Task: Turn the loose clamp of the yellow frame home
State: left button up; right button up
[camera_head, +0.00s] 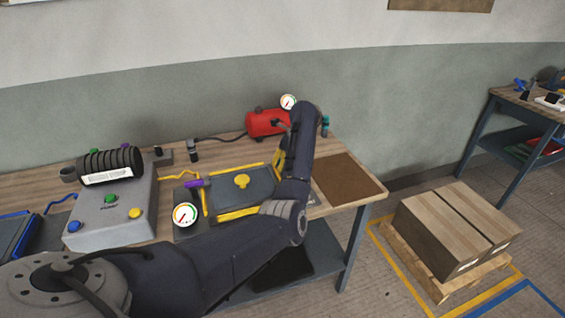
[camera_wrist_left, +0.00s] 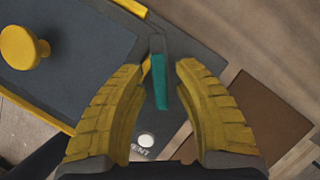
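The yellow frame (camera_head: 239,213) lies on the bench around a dark panel with a yellow knob (camera_head: 241,180); both also show in the left wrist view, where the knob (camera_wrist_left: 22,47) is at upper left. A clamp with a teal handle (camera_wrist_left: 160,92) sits at the frame's edge there. A purple clamp handle (camera_head: 194,184) is at the frame's left side. My left gripper (camera_wrist_left: 159,68) has two yellow ribbed fingers, open on either side of the teal handle, with gaps visible. In the head view my arm hides this clamp and most of the gripper. My right gripper is not seen.
A gauge (camera_head: 185,215) stands at the frame's front left. A red tank (camera_head: 266,122) with another gauge stands behind. A grey box with coloured buttons (camera_head: 115,215) is at left. A brown mat (camera_head: 347,180) lies flat at right. Boxes (camera_head: 455,232) sit on a floor pallet.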

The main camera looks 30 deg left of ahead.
pick_arm(q)
grip_shut()
jog(key=shift+n, duration=0.3)
jog(key=n+g, duration=0.2)
jog(key=n, duration=0.2)
jog(key=shift+s, duration=0.15)
jog(key=shift+s+d+n+g+h, duration=0.1)
jog(key=shift+n+g+h, duration=0.3)
jog(key=shift+n, duration=0.95)
jog(key=shift+d+n+g+h, duration=0.1)
jog(key=shift+n+g+h, duration=0.25)
jog(key=shift+n, duration=1)
jog(key=shift+o, duration=1.1)
grip_release()
